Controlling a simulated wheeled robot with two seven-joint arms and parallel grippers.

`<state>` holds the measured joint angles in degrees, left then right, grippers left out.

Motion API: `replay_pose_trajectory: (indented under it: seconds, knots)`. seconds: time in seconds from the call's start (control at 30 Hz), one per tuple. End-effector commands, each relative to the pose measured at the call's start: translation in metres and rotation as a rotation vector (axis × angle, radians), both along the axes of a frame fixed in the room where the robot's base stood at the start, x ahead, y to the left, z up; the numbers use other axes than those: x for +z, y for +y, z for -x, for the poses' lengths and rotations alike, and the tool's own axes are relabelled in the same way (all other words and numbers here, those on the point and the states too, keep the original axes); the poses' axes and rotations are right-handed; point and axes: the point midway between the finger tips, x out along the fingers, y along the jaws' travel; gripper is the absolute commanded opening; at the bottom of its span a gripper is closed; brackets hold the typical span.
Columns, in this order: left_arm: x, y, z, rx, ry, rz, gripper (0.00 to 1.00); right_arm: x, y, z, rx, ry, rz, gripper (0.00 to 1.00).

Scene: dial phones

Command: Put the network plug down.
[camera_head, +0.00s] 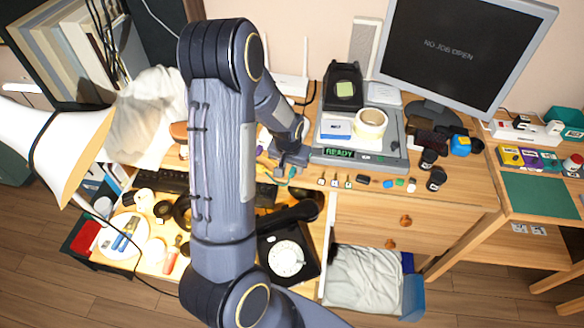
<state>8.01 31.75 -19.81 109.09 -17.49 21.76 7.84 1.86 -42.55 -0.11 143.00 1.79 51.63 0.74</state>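My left gripper (288,162) is over the desk, just left of the grey device with the READY display (360,157). It points down and is small and dark in the head view, so I cannot tell whether its fingers are open or shut. A thin teal cable-like piece (292,174) shows right beside its fingertips. I cannot make out the network plug itself for certain; the gripper may hide it. My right gripper is not in view.
A black dial phone (287,259) stands below, partly behind my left arm. Several small coloured pieces (335,182) lie in a row along the desk front. A monitor (462,48) stands at the back right. An open drawer (362,280) holds grey cloth.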

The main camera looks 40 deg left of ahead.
Motion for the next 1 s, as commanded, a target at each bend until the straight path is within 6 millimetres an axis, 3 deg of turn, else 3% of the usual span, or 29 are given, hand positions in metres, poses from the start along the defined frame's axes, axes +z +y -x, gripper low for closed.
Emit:
replay_pose_trajectory:
  seconds: [0.3,0.67,0.77,1.0]
  knots:
    - [0.069,-0.004,0.012,0.000,-0.007,0.000,0.37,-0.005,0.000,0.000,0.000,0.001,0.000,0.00]
    - [0.112,-0.013,0.026,0.001,-0.018,0.022,0.37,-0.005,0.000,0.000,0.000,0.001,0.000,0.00]
    - [0.135,-0.031,0.044,-0.004,-0.060,0.083,0.37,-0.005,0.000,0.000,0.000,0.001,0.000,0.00]
    - [0.196,-0.106,0.128,-0.087,-0.215,0.264,0.37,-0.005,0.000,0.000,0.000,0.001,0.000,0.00]
